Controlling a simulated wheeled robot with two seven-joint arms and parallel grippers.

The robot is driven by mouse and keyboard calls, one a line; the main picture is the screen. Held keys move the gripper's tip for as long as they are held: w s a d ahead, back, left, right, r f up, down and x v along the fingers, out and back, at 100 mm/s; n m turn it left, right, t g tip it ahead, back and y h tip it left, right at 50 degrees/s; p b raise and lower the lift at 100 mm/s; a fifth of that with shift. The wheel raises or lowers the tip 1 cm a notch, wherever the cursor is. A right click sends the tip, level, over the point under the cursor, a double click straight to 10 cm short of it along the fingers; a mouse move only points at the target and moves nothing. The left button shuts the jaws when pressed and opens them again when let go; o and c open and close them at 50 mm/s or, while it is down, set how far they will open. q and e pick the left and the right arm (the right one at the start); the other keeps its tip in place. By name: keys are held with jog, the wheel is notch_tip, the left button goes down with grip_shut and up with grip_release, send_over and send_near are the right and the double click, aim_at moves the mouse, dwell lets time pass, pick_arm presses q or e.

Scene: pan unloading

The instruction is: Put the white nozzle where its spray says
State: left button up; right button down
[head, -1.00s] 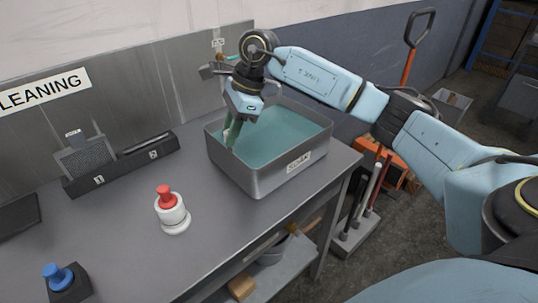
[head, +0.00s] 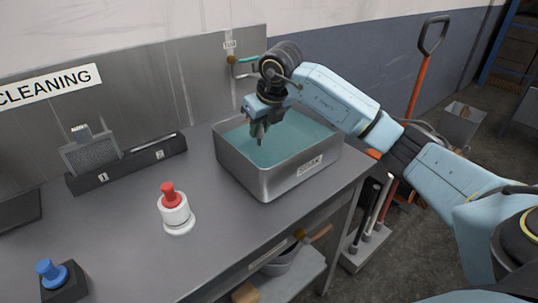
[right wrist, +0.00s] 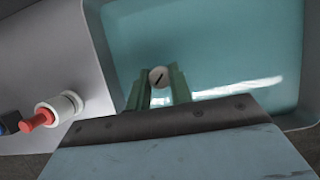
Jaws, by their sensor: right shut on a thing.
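My right gripper (head: 259,140) hangs over the grey metal tub of teal liquid (head: 297,183), whose front label seems to read SOAK. In the right wrist view its two green fingers (right wrist: 158,84) are shut on a small round whitish piece with a dark slot across its face (right wrist: 158,77), which looks like the white nozzle. The slot runs slantwise in that view. In the head view the nozzle is too small to make out between the fingertips. My left gripper is not in view.
A white round holder (head: 177,216) with a red knob stands left of the tub. A blue knob on a dark block (head: 64,282) is at front left. A dark rack (head: 128,165) marked 1 and 2 stands by the back panel. Bare bench lies between.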

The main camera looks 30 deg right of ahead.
jog(key=shift+f, duration=3.6)
jog(key=shift+b, duration=0.3)
jog(key=shift+f, duration=0.15)
jog(key=c, duration=1.3)
grip_release()
jog(key=shift+o, duration=0.2)
jog(key=p+v, duration=0.1)
jog(key=v, duration=1.1)
jog(key=shift+r, duration=0.25)
